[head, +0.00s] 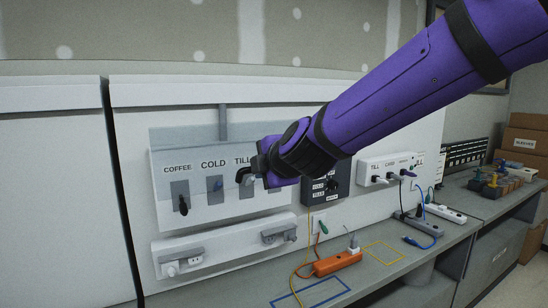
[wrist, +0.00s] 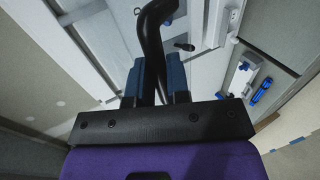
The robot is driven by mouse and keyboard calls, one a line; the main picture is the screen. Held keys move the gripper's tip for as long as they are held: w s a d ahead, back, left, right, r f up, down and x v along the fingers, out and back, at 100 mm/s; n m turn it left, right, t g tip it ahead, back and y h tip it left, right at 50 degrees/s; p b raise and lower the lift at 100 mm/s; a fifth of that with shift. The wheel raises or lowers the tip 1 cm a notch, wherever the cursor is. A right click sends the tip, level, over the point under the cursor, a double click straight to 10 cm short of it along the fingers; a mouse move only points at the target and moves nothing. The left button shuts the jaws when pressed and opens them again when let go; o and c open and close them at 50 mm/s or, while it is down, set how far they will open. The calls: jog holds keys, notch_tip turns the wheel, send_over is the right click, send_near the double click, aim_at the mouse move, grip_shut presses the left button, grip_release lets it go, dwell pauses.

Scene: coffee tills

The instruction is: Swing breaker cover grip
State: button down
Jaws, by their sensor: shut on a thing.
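A pale grey breaker panel (head: 225,212) on the wall carries the labels COFFEE, COLD and TILL. The arm and gripper hide the panel's right part. I cannot tell how far the cover is swung.
A lower rail with sockets (head: 220,248) runs below the panel. A dark box (head: 340,184) and a white socket strip (head: 375,165) are to the right. An orange power strip (head: 338,262) and loose cables lie on the grey counter (head: 240,294). Cardboard boxes (head: 525,143) stand far right.

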jog(key=shift+f, duration=0.65)
jog(key=shift+w+a+f, duration=0.15)
jog(key=shift+w+f, duration=0.05)
jog(key=shift+f, duration=0.75)
jog(key=shift+w+a+f, duration=0.1)
jog(key=shift+w+f, duration=0.1)
jog(key=shift+f, duration=0.7)
jog(key=shift+w+a+f, duration=0.15)
jog(key=shift+w+f, duration=0.05)
jog(key=shift+f, duration=0.75)
jog(key=c, duration=1)
grip_release()
